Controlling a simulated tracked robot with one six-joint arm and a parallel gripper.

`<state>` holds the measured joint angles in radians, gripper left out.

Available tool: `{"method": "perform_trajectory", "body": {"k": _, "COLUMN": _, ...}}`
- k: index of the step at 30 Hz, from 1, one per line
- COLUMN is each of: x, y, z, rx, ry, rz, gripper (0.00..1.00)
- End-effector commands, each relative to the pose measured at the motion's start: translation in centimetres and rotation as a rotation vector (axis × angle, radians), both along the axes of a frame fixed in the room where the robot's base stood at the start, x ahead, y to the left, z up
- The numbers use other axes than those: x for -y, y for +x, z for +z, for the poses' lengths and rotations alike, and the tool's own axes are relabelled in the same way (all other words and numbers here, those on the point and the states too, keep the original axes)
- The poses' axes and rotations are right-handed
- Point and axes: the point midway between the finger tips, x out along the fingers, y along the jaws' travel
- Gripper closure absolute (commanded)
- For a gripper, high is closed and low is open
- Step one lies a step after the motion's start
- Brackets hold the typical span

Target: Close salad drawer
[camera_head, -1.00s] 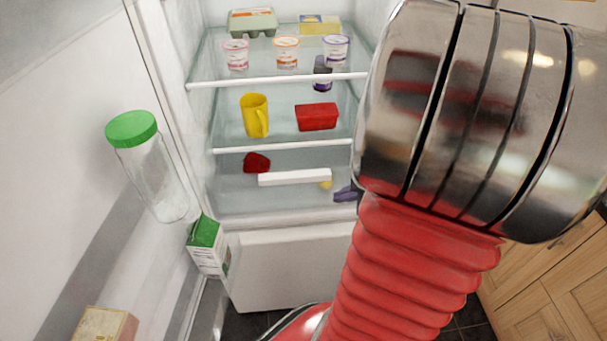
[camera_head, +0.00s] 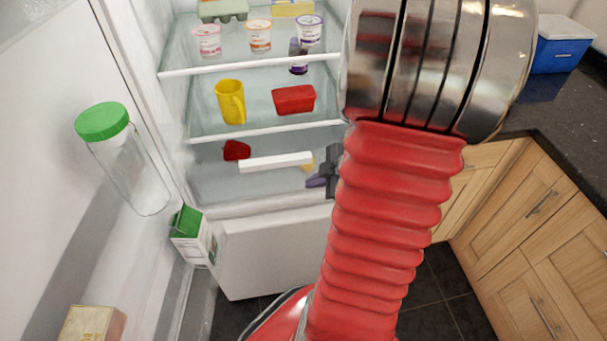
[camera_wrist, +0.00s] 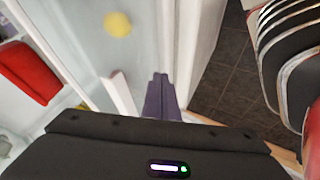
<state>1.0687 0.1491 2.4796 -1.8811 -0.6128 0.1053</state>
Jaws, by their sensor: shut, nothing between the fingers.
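The salad drawer sits low in the open fridge, below the lowest shelf. Its white front bar (camera_head: 275,162) is seen slightly tilted, with a red item (camera_head: 237,150) and a yellow item (camera_head: 307,164) behind it. How far it stands out is hard to tell. My gripper (camera_head: 312,183) is shut and empty, its purple fingers pointing left near the bar's right end. In the wrist view my fingers (camera_wrist: 159,85) are just right of the white bar (camera_wrist: 124,94), with the yellow round item (camera_wrist: 118,24) beyond. Contact with the bar cannot be told.
The fridge door with a green-lidded jar (camera_head: 118,150) and carton (camera_head: 192,235) stands open at left. Shelves above hold a yellow jug (camera_head: 231,102), a red tub (camera_head: 294,99) and several pots. Wooden cabinets (camera_head: 540,240) stand right; dark floor (camera_head: 445,290) lies between.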

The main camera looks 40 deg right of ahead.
Motion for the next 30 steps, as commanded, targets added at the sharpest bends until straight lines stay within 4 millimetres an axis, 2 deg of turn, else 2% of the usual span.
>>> {"method": "perform_trajectory", "body": {"k": 14, "x": -0.2, "y": 3.0, "z": -3.9, "rx": -0.001, "ry": 0.001, "rz": 0.001, "gripper": 1.0}}
{"method": "perform_trajectory", "body": {"k": 21, "x": 1.6, "y": 5.5, "z": -3.7, "rx": 0.0, "ry": -0.001, "rz": 0.001, "gripper": 1.0}}
{"method": "perform_trajectory", "body": {"k": 30, "x": 2.1, "y": 6.1, "z": -3.7, "rx": 0.001, "ry": 0.0, "rz": -0.001, "gripper": 1.0}}
